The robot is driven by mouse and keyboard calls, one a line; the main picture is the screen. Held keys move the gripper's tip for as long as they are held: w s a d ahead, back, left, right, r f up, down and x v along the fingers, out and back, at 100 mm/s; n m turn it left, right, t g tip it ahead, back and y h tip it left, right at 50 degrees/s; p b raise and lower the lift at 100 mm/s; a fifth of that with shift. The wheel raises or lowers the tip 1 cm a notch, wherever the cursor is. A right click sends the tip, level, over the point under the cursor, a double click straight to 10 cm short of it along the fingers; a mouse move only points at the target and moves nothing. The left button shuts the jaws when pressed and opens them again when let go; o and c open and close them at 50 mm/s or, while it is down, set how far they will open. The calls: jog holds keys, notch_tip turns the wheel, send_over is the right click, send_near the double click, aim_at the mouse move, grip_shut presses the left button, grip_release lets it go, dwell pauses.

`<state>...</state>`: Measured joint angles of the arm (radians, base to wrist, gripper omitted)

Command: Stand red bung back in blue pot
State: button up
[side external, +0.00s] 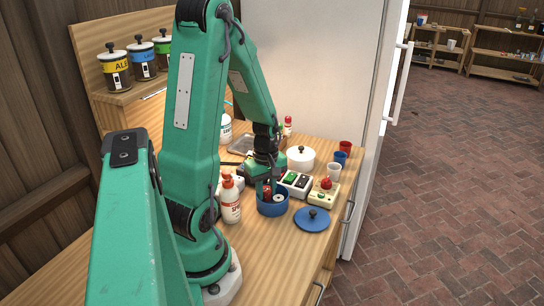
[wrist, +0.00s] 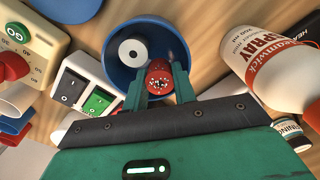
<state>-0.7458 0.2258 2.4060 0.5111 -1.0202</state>
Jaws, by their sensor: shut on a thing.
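The blue pot (side external: 270,210) stands open on the wooden table; it also shows in the wrist view (wrist: 113,72). My gripper (side external: 266,184) points down over the pot, its fingers shut on the red bung (wrist: 160,82). In the side view the bung (side external: 266,191) looks upright at the left part of the pot's mouth. Its lower end is hidden, so I cannot tell whether it touches the pot floor. A white round piece with a dark centre (wrist: 132,53) is in the pot beside the bung.
A white spray bottle (side external: 230,203) stands close left of the pot. The blue lid (side external: 312,219) lies in front. A white pot (side external: 300,158) and cups stand behind.

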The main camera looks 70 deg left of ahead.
aim_at(267, 189)
jog(key=shift+f, duration=0.9)
jog(key=shift+d, duration=0.1)
jog(key=shift+f, duration=0.4)
grip_shut()
jog(key=o, duration=1)
grip_release()
jog(key=shift+o, duration=0.2)
jog(key=shift+r, duration=0.15)
jog(key=shift+r, duration=0.6)
notch_tip(267, 189, up, 11)
jog(key=shift+r, duration=0.2)
